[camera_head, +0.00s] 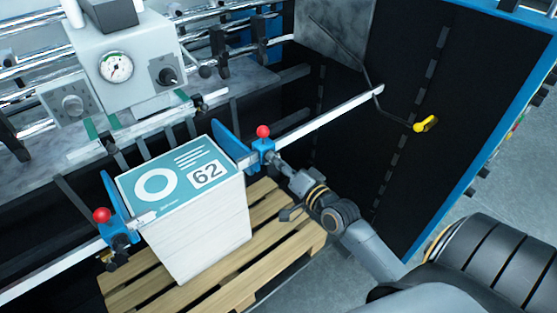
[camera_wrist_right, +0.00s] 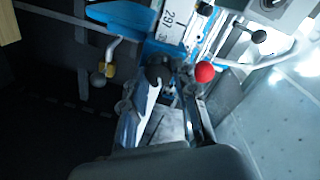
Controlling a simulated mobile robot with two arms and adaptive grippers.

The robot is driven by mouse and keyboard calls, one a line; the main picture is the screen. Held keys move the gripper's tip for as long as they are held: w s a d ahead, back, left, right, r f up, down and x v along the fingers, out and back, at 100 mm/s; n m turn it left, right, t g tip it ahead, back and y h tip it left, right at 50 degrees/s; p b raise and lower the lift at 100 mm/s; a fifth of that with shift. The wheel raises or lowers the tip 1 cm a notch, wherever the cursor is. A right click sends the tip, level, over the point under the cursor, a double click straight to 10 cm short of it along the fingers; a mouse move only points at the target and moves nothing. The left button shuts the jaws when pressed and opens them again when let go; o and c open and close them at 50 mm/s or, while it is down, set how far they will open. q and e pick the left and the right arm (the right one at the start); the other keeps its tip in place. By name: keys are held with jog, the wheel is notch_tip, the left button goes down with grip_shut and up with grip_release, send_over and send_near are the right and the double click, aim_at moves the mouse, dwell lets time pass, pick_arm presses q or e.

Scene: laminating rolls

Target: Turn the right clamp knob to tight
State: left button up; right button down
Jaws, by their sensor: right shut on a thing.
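The right clamp (camera_head: 262,146) is a blue block on the long metal rail, with a red ball (camera_head: 263,131) on top. My right gripper (camera_head: 277,163) reaches it from the lower right and is shut on the clamp's knob, which it mostly hides in the head view. In the right wrist view, my gripper (camera_wrist_right: 173,82) has its fingers around a dark knob (camera_wrist_right: 158,72), with the red ball (camera_wrist_right: 205,72) just right of them. The knob's exact turn cannot be told. My left gripper is not in view.
A stack of sheets (camera_head: 200,235) marked 62 stands on a wooden pallet (camera_head: 300,245) beside the clamp. A second blue clamp (camera_head: 116,215) with a red ball is at the left. A yellow-ended crank (camera_head: 425,124) sticks out from the dark panel (camera_head: 420,60) at the right.

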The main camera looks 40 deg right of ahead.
jog(key=m, duration=0.4)
jog(key=shift+m, duration=0.4)
dwell(0.4)
jog(key=c, duration=1)
grip_release()
jog(key=shift+s+y, duration=0.1)
jog(key=shift+y, duration=0.2)
jog(key=s, duration=0.7)
jog(key=s+d, duration=0.1)
jog(key=s, duration=0.3)
jog(key=shift+s+r, duration=0.35)
